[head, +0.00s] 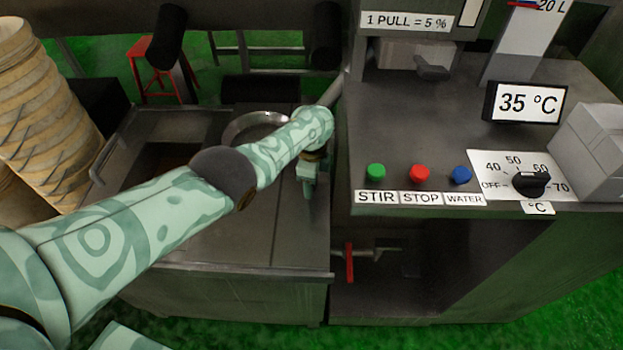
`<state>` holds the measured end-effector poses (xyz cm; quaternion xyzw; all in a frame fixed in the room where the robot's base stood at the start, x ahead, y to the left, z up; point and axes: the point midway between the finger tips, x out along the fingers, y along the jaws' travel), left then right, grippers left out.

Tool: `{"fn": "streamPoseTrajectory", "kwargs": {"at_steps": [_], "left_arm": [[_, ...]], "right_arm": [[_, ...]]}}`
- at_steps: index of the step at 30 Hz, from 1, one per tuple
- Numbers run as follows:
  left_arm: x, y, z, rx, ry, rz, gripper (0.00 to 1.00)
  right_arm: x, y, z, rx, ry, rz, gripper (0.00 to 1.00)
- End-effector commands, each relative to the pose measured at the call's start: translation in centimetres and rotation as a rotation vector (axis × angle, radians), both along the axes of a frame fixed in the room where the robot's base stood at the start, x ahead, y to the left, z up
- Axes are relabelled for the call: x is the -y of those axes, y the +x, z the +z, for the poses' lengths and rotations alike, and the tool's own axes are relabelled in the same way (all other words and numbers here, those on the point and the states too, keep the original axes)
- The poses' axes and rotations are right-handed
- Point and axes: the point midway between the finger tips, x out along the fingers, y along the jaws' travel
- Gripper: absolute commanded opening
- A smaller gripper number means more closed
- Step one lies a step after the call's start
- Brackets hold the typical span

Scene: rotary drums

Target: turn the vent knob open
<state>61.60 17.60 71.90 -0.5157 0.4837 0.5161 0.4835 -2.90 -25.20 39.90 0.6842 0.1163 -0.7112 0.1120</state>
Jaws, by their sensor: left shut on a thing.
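My left arm, pale green with darker swirls, reaches in from the left across the dark metal bench. Its gripper (308,187) points down at the bench's right side, close to the control cabinet. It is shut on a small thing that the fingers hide. I cannot make out whether this is the vent knob, and I see no vent label. A black dial knob (531,183) sits on a white temperature scale at the right. My right gripper is not in view.
The cabinet (420,125) carries green (376,171), red (420,173) and blue (461,175) buttons and a 35 °C display (524,102). A black lever (433,68) is behind. A red-handled valve (349,263) sits below. A round metal ring (240,124) lies behind my forearm. Stacked baskets (45,110) stand left.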

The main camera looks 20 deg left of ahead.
Motion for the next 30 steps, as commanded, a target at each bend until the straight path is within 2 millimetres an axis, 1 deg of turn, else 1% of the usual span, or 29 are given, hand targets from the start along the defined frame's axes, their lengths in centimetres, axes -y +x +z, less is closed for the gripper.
{"fn": "streamPoseTrajectory", "kwargs": {"at_steps": [6, 12, 29, 30], "left_arm": [[0.08, -0.04, -0.02, -0.001, -0.001, 0.128, 0.32], [0.09, -0.03, -0.04, -0.001, -0.001, 0.199, 0.32], [0.09, 0.02, 0.0, 0.0, -0.002, 0.233, 0.32], [0.08, 0.02, 0.0, 0.0, -0.002, 0.233, 0.57]], "right_arm": [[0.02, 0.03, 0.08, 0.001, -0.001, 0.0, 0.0], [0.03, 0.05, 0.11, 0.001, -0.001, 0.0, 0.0], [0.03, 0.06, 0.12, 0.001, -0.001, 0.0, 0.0], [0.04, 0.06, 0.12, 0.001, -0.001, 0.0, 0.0]]}}
